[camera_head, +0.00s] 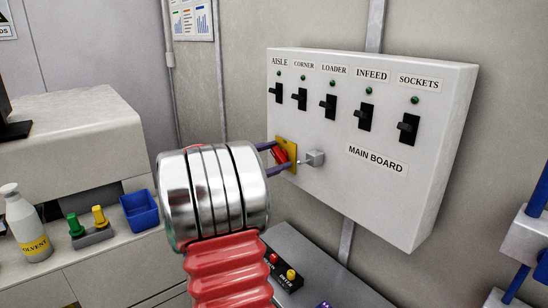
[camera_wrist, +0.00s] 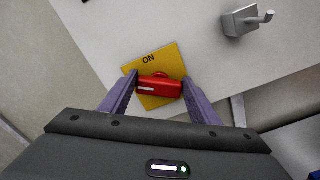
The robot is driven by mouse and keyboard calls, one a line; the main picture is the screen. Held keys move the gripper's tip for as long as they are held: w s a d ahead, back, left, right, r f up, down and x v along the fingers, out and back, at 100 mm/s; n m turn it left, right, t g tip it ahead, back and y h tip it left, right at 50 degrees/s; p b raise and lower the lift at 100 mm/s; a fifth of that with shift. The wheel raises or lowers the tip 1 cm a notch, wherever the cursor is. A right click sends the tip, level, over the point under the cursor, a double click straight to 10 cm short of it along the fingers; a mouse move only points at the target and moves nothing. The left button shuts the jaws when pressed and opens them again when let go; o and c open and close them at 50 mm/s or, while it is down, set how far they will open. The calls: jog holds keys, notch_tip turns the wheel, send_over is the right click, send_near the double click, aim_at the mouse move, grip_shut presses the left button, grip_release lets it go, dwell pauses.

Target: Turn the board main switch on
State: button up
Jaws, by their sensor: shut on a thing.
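The main board (camera_head: 330,190) is a pale box on the wall with a "MAIN BOARD" label (camera_head: 377,158). At its lower left is a yellow plate (camera_head: 291,146) with a red main switch handle (camera_head: 281,156). In the wrist view the plate (camera_wrist: 172,60) reads "ON" at its top edge, and the red handle (camera_wrist: 160,87) lies roughly crosswise, slightly tilted, below that word. My gripper (camera_wrist: 160,92) has its two purple fingers on either end of the red handle, shut on it.
A grey hook (camera_head: 314,158) sticks out of the board just right of the switch and also shows in the wrist view (camera_wrist: 246,18). Several black breaker switches (camera_head: 365,117) with green lamps line the top. A bench with a solvent bottle (camera_head: 25,222) and blue bin (camera_head: 140,210) stands left.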

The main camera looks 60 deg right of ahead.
jog(key=m, duration=0.6)
jog(key=shift+s+a+f, duration=0.1)
jog(key=shift+s+f, duration=0.1)
jog(key=shift+f, duration=0.1)
jog(key=m, duration=0.5)
jog(key=shift+s+f+m, duration=0.1)
jog(key=shift+f+m, duration=0.2)
jog(key=shift+f, duration=0.1)
jog(key=o, duration=1)
jog(key=shift+o, duration=0.2)
jog(key=shift+a, duration=0.1)
jog(key=v, duration=1.3)
jog(key=shift+w+a, duration=0.25)
jog(key=shift+a, duration=0.05)
